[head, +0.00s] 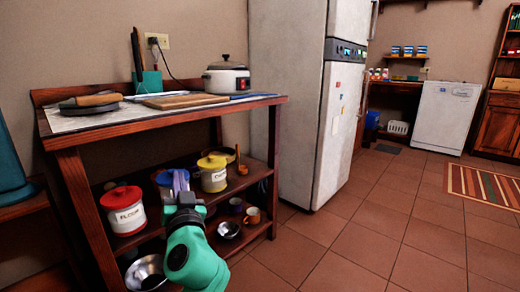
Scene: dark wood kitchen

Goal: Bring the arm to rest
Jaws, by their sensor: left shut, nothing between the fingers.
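My left gripper (180,182) shows low in the head view, left of the middle. Its arm comes up from the bottom edge, with a green link behind the dark wrist. The fingers point away from me toward the shelves of the wooden kitchen table (160,125). They look closed, with nothing seen between them. The gripper covers part of a blue-rimmed pot (163,177) on the middle shelf. I cannot tell how far the fingers are from the shelf. My right gripper is out of view.
A red-lidded flour canister (124,213) and a yellow-lidded canister (213,176) flank the gripper. Cups (252,216) and bowls stand lower. A rice cooker (226,78) and cutting board (186,100) are on top. A white fridge (295,120) stands right; the tiled floor (380,235) is open.

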